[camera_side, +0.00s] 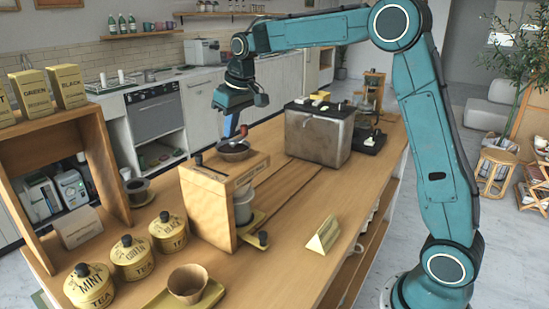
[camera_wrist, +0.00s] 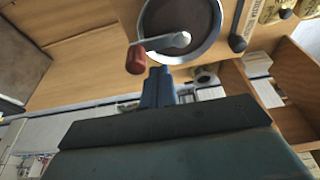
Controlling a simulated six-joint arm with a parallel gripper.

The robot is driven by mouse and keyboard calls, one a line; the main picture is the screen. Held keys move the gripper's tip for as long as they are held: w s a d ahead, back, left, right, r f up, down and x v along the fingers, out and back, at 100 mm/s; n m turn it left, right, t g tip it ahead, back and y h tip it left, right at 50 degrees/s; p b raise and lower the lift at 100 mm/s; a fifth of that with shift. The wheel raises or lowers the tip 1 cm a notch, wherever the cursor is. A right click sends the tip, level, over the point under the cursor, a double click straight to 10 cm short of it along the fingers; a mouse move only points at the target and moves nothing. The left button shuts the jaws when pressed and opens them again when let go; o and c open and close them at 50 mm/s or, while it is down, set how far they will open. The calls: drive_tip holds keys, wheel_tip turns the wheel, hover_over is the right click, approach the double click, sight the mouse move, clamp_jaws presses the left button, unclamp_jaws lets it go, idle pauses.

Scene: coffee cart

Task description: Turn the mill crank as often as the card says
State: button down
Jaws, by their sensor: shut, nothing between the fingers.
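The wooden mill (camera_side: 222,205) stands on the counter with a dark round hopper (camera_side: 233,151) on top; the hopper also shows in the wrist view (camera_wrist: 205,45). Its crank has a metal arm (camera_wrist: 170,42) and a reddish knob (camera_wrist: 136,60); the knob shows small in the side view (camera_side: 243,130). My gripper (camera_side: 230,134) points down over the mill top, its blue fingers (camera_wrist: 157,82) shut and empty. The fingertips are close beside the knob; I cannot tell whether they touch. A folded card (camera_side: 322,235) stands right of the mill, its writing too small to read.
Yellow tea tins (camera_side: 131,257) and a brown cup (camera_side: 187,284) on a tray stand front left. A wooden shelf (camera_side: 98,160) rises at the left. A metal box (camera_side: 318,135) stands behind the mill. The counter around the card is clear.

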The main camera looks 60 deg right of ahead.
sight(247, 130)
drive_tip(key=shift+r, duration=0.7)
idle(0.3)
drive_tip(key=shift+s+d, duration=0.55)
drive_tip(key=shift+s, duration=0.15)
drive_tip(key=shift+s+d, duration=0.25)
drive_tip(key=shift+s, duration=0.7)
drive_tip(key=shift+s+a, duration=0.15)
drive_tip(key=shift+s, duration=0.5)
drive_tip(key=shift+s+a, duration=0.45)
drive_tip(key=shift+s, duration=0.4)
drive_tip(key=shift+s+a, duration=0.6)
drive_tip(key=shift+a, duration=0.15)
drive_tip(key=shift+s+a, duration=0.2)
drive_tip(key=shift+a, duration=0.6)
